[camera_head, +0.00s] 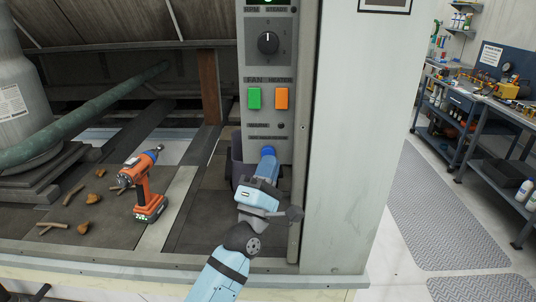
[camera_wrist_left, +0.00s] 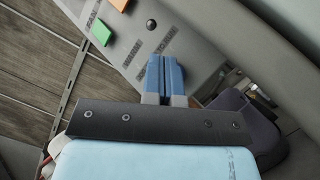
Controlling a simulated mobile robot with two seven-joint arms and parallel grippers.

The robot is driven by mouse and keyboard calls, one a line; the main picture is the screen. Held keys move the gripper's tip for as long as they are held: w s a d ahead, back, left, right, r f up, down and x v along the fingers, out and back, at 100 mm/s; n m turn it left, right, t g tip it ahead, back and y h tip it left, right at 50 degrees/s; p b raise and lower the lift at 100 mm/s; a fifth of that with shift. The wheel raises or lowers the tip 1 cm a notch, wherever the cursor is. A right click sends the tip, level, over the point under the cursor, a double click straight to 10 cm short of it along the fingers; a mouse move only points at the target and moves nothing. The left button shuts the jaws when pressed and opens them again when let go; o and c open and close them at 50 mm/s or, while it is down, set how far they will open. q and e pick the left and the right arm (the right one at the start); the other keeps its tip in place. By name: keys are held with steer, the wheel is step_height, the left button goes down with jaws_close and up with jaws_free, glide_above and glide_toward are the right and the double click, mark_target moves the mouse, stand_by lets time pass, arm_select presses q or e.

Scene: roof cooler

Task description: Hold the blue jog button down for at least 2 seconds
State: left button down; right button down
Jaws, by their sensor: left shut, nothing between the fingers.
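The blue jog button (camera_head: 268,150) is a small, darker blue rounded shape low on the grey control panel (camera_head: 256,70), under the lowest label. My left gripper (camera_head: 268,160) points up at it with its fingers together and empty. The fingertips overlap the button in the head view; whether they press it or only stand before it I cannot tell. My right gripper is not in view.
Above are a green button (camera_head: 254,98), an orange button (camera_head: 281,98), a small dark knob (camera_head: 281,126) and a black dial (camera_head: 268,43). A dark bin (camera_head: 237,165) stands behind my gripper. A pale post (camera_head: 345,150) stands right.

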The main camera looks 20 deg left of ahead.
arm_select(q)
steer(key=shift+w+a, duration=0.1)
steer(key=shift+w, duration=0.35)
